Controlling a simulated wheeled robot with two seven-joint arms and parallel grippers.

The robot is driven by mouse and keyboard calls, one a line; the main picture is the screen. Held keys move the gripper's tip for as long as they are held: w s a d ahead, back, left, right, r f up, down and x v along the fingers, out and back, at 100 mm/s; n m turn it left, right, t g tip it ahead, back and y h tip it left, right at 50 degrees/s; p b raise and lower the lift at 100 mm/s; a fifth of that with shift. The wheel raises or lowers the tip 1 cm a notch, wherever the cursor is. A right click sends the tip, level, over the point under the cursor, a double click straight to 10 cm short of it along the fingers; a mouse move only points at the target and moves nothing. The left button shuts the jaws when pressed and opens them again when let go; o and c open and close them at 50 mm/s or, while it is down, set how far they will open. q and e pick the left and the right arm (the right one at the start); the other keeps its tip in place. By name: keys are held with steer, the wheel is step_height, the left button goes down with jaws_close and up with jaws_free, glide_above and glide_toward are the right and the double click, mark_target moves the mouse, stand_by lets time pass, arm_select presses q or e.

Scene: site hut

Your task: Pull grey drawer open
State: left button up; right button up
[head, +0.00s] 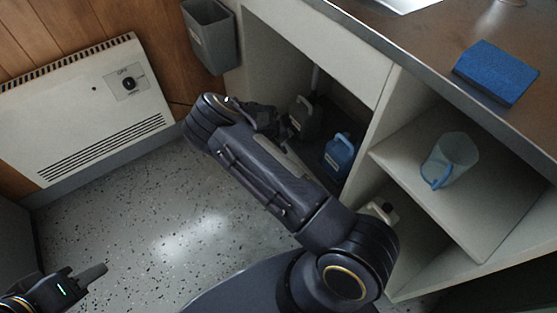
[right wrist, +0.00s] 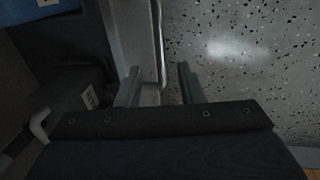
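A grey panel with a metal bar handle (right wrist: 158,40), which seems to be the drawer front, shows in the right wrist view. In the head view only a pale sliver of it (head: 299,163) shows behind my right arm. My right gripper (right wrist: 159,72) is open, with one finger on each side of the bar and visible gaps. In the head view my right gripper (head: 262,117) is low at the cabinet opening, mostly hidden by its own wrist. How far the drawer stands out I cannot tell. My left gripper (head: 88,277) is over the floor at lower left, away from the cabinet.
A dark jug (head: 305,117) and a blue jug (head: 340,152) stand behind the panel. A clear cup (head: 452,158) is on the right shelf, a blue sponge (head: 495,72) on the counter. A grey bin (head: 212,40) hangs on the cabinet side. The speckled floor (head: 130,225) is clear.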

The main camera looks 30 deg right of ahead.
steer(key=f+b, duration=0.1)
steer(key=f, duration=0.1)
steer(key=d+f, duration=0.1)
steer(key=f, duration=0.2)
steer(key=f+b, duration=0.1)
steer(key=f, duration=0.1)
steer(key=shift+d+f+b, duration=0.15)
steer(key=shift+b, duration=0.15)
jaws_close()
